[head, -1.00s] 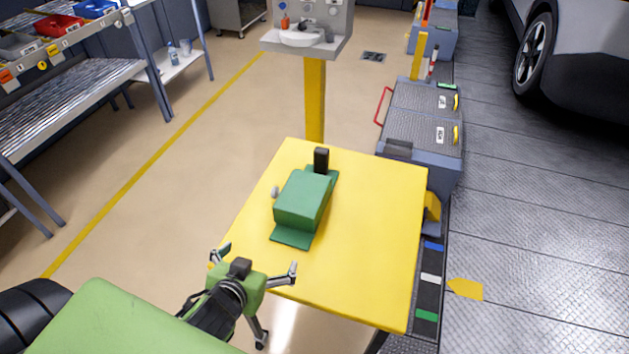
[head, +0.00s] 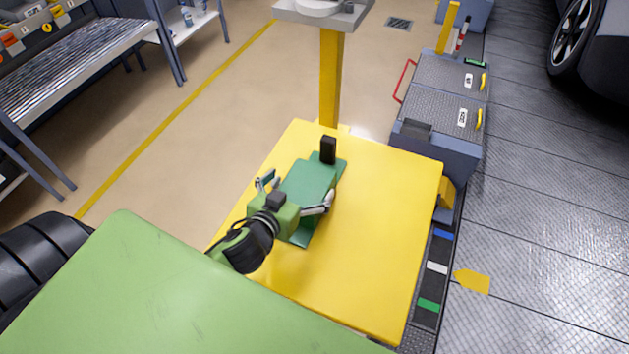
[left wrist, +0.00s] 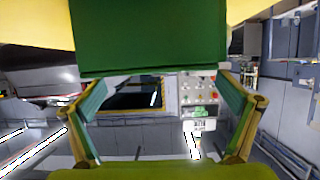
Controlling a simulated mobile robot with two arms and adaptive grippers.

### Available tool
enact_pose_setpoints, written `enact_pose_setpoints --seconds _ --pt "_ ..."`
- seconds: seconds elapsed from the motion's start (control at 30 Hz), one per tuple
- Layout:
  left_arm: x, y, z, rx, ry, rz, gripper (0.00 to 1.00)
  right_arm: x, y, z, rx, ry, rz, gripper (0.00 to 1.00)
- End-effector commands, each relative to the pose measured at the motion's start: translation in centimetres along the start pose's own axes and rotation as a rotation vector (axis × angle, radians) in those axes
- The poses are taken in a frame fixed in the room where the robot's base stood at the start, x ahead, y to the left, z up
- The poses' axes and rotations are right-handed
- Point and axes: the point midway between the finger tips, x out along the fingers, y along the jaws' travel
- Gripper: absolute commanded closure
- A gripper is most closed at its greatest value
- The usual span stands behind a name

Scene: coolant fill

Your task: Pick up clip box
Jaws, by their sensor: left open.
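The only box on the yellow table (head: 385,225) is a green one (head: 308,178), which I take as the clip box. It has a flat green base and a black upright piece (head: 328,150) at its far end. My left gripper (head: 297,190) is open at the box's near end, one finger towards each side, and hides part of it. In the left wrist view the box (left wrist: 148,38) fills the top middle, with the open fingers (left wrist: 165,103) apart at left and right and nothing between them. I cannot tell whether they touch it. My right gripper is out of view.
The right part of the yellow table is clear. A yellow post (head: 331,80) stands behind its far edge. Grey cases (head: 440,100) stand beyond the right far corner. A metal shelf (head: 80,85) is at the far left, and a car (head: 605,60) is at the top right.

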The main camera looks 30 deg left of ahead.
Motion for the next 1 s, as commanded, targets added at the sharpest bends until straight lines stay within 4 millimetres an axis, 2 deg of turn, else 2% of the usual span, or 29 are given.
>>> enact_pose_setpoints --seconds 0.2,0.27,0.6,0.93,0.97,1.0 --pt "1.3 0.1 -0.1 -0.001 0.000 0.001 0.00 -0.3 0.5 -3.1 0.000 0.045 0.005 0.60" --pt "1.7 0.1 -0.2 0.000 0.000 0.001 0.00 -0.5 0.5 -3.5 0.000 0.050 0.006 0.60" --pt "5.7 0.4 -0.3 0.000 -0.001 0.000 0.00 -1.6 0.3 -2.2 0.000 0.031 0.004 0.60" --pt "6.4 0.4 -0.1 0.000 -0.002 0.001 0.00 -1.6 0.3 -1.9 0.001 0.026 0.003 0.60" --pt "6.4 0.4 -0.1 0.000 -0.002 0.001 0.03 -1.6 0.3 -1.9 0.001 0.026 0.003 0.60" --pt "6.3 0.4 -0.1 0.000 -0.002 0.001 0.13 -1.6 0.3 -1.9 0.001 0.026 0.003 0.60"
